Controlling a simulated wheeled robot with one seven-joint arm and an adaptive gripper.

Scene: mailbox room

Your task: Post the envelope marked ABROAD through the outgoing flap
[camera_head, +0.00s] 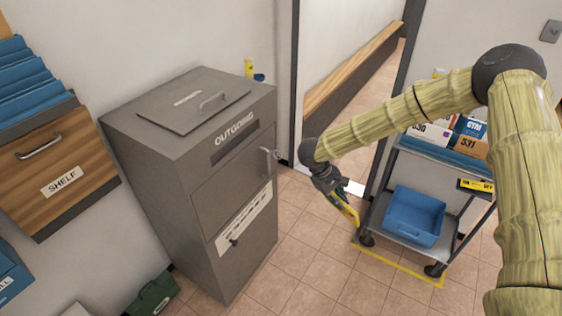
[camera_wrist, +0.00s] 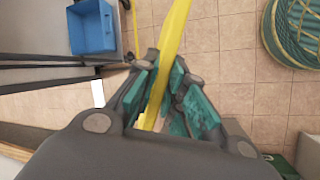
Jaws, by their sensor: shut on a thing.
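My gripper (camera_head: 334,188) is shut on a thin yellow thing (camera_head: 348,211), seen nearly edge-on, so no marking can be read and I cannot tell if it is the ABROAD envelope. In the wrist view my gripper (camera_wrist: 164,100) has the yellow thing (camera_wrist: 173,35) between its teal fingers. The grey outgoing box (camera_head: 160,190) stands left of my gripper, apart from it. Its OUTGOING sign (camera_head: 236,131) sits at the upper front, above a front panel (camera_head: 228,180) with a handle (camera_head: 268,157) at its right. A lid (camera_head: 190,98) with a handle lies flat on top.
A cart (camera_head: 408,245) with boxes on top and a blue tray (camera_head: 413,216) below stands at the right. A wooden SHELF unit (camera_head: 60,165) with blue folders is at the left. A green box (camera_head: 153,295) is on the floor. Tiled floor lies open before the outgoing box.

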